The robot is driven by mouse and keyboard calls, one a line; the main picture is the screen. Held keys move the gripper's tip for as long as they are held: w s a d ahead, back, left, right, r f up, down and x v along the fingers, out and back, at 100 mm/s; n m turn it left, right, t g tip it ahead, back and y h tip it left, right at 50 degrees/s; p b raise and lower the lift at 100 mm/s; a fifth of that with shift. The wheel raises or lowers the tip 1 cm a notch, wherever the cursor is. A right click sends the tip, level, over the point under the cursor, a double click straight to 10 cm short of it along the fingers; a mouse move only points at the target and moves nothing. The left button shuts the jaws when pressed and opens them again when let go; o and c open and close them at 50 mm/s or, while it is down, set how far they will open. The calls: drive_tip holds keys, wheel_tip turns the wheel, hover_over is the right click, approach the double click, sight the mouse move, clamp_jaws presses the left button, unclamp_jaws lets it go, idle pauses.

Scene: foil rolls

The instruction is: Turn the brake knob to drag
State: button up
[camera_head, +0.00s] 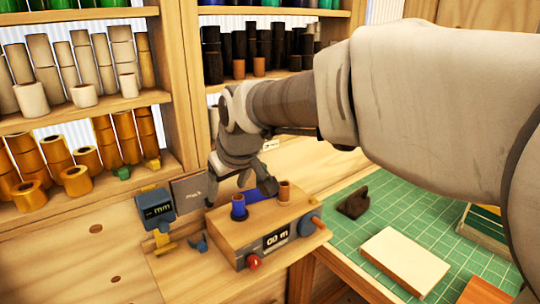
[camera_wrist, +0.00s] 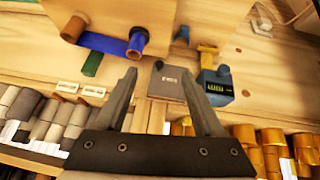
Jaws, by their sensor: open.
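A wooden winder box (camera_head: 250,235) with a dark display reading about "00 m" stands on the bench in the head view. A red knob (camera_head: 253,262) sits low on its front. A blue round knob (camera_head: 308,225) sits on its right end. I cannot tell from labels which one is the brake knob, and its setting is not legible. A blue roll (camera_head: 238,207) and a brown core (camera_head: 284,191) stand on top.
A blue measuring device (camera_head: 156,208) marked "mm" and a grey plate (camera_head: 188,192) stand left of the box. A green cutting mat (camera_head: 400,210) with a pale block (camera_head: 404,260) and a dark tool (camera_head: 353,203) lies right. Shelves of rolls (camera_head: 90,55) rise behind. Bench front-left is clear.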

drive_tip(key=s+r+m+t+p, duration=0.1)
drive_tip(key=s+r+t, duration=0.15)
drive_tip(key=r, duration=0.25)
drive_tip(key=s+d+f+m+g+h+p, duration=0.2)
drive_tip(key=s+d+m+p, duration=0.2)
drive_tip(key=s+d, duration=1.2)
drive_tip(key=shift+s+d+m+h, duration=0.25)
drive_tip(key=shift+d+m+h, duration=0.05)
drive_tip(key=shift+m, duration=0.5)
drive_tip(key=shift+f+g, duration=0.15)
drive_tip(key=shift+g, duration=0.1)
drive_tip(key=shift+s+d+f, duration=0.3)
drive_tip(key=shift+s+f, duration=0.05)
drive_tip(key=shift+s, duration=0.3)
